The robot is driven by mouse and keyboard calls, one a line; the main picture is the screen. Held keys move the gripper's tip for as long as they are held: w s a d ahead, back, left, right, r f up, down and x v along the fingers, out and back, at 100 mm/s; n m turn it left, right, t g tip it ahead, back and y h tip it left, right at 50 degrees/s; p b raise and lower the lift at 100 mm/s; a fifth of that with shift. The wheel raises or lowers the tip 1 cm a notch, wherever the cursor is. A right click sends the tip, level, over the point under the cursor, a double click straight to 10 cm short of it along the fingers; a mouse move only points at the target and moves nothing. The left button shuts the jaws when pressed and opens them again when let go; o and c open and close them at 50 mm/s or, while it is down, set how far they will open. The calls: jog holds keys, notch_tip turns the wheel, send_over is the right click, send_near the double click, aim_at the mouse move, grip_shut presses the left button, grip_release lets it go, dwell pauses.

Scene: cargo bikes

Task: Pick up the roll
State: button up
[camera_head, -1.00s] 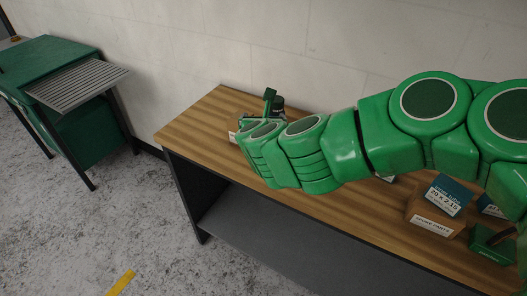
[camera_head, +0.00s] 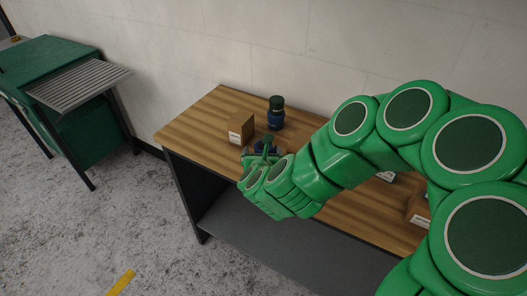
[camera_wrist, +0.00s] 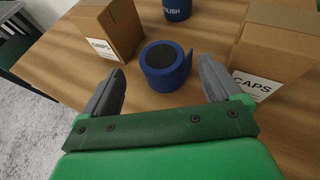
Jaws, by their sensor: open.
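The roll (camera_wrist: 164,68) is a short blue cylinder with a dark round top and a loose end sticking out at its right. It stands on the wooden bench in the wrist view. In the head view only a blue bit of it (camera_head: 265,148) shows behind my gripper. My gripper (camera_wrist: 162,76) is open, with its two grey fingers apart. The roll lies ahead of and between the fingertips in the picture, with visible gaps on both sides. I cannot tell the height of the fingertips over the bench.
A cardboard box (camera_wrist: 107,30) stands left of the roll, and a larger box labelled CAPS (camera_wrist: 276,48) stands close at right. A blue polish bottle (camera_head: 276,116) stands behind. The bench (camera_head: 205,118) has clear wood at its left end. A green cabinet (camera_head: 50,65) stands farther left.

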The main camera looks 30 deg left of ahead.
jog(key=shift+w+a+f, duration=0.15)
jog(key=shift+w+a+f, duration=0.1)
jog(key=shift+w+a, duration=0.05)
jog(key=shift+w+a+f, duration=0.1)
jog(key=shift+w+f, duration=0.05)
jog(key=shift+w, duration=0.3)
jog(key=shift+w+f, duration=0.1)
jog(key=shift+w, duration=0.15)
jog(key=shift+x, duration=2.6)
jog(key=shift+c, duration=0.3)
jog(key=c, duration=1)
